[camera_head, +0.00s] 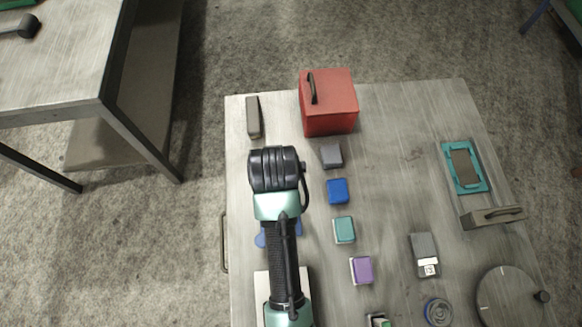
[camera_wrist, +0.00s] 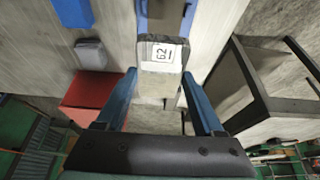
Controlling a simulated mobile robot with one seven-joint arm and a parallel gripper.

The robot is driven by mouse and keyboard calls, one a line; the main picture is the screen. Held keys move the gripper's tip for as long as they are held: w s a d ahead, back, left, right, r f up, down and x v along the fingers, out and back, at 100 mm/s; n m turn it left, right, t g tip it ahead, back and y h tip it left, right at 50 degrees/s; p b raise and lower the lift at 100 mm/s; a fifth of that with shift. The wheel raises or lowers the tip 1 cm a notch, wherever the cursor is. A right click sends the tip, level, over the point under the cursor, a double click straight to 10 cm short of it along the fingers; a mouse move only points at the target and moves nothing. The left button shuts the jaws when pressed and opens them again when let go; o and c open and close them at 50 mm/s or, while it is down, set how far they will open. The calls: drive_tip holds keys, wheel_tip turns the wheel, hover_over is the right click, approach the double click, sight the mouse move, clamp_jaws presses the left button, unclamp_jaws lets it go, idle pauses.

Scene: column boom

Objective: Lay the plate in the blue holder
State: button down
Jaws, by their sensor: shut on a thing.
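The plate (camera_wrist: 160,80) is a grey slab with a white numbered label on its face. It sits between the two blue fingers of my gripper (camera_wrist: 160,77) in the wrist view, and the gripper is shut on it. The blue holder (camera_wrist: 142,14) shows at the top of the wrist view, with a dark middle, just beyond the plate's labelled end. I cannot tell the height between plate and holder. My arm hides the gripper and plate there.
A red box (camera_head: 330,105) stands at the table's far edge, beside a dark upright block (camera_head: 253,117). Several small coloured blocks, including a blue one (camera_head: 337,191), line up right of my arm. A teal holder (camera_head: 450,163) lies farther right.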

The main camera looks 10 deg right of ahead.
drive_tip(key=f, duration=0.4)
drive_tip(key=shift+s+a, duration=0.2)
drive_tip(key=shift+w+f, duration=0.1)
drive_tip(key=shift+f, duration=2.5)
drive_tip(key=shift+f, duration=0.15)
unclamp_jaws()
drive_tip(key=shift+f, duration=0.1)
